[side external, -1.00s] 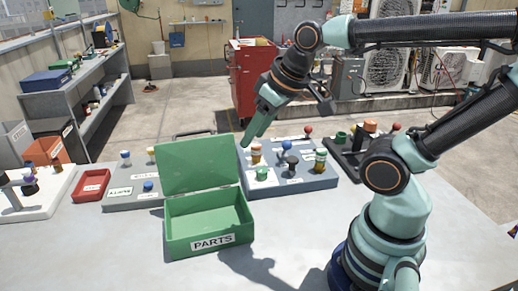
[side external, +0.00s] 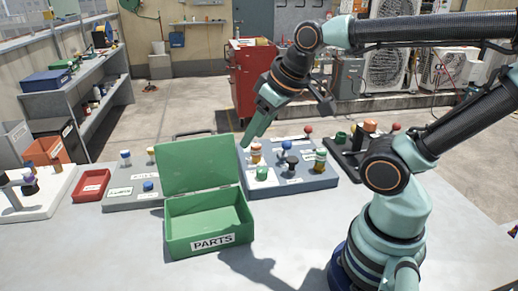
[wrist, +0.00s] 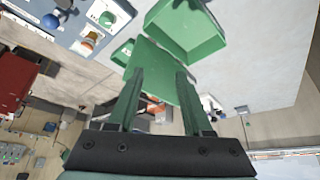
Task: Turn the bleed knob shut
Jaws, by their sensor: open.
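A blue-grey panel (side external: 300,184) on the bench carries several knobs. The labels are too small to read, so I cannot tell which is the bleed knob. My gripper (side external: 247,140) is open and empty, pointing down above the panel's back left corner, close to the orange-and-white knob. In the wrist view my gripper (wrist: 160,75) is spread, with the panel (wrist: 70,32) at upper left.
An open green PARTS box (side external: 207,225) stands just left of the panel, its lid (side external: 200,163) raised near my fingers. Further left are a grey panel (side external: 135,200) and a red tray (side external: 91,185). A dark panel (side external: 350,165) stands right. The bench front is clear.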

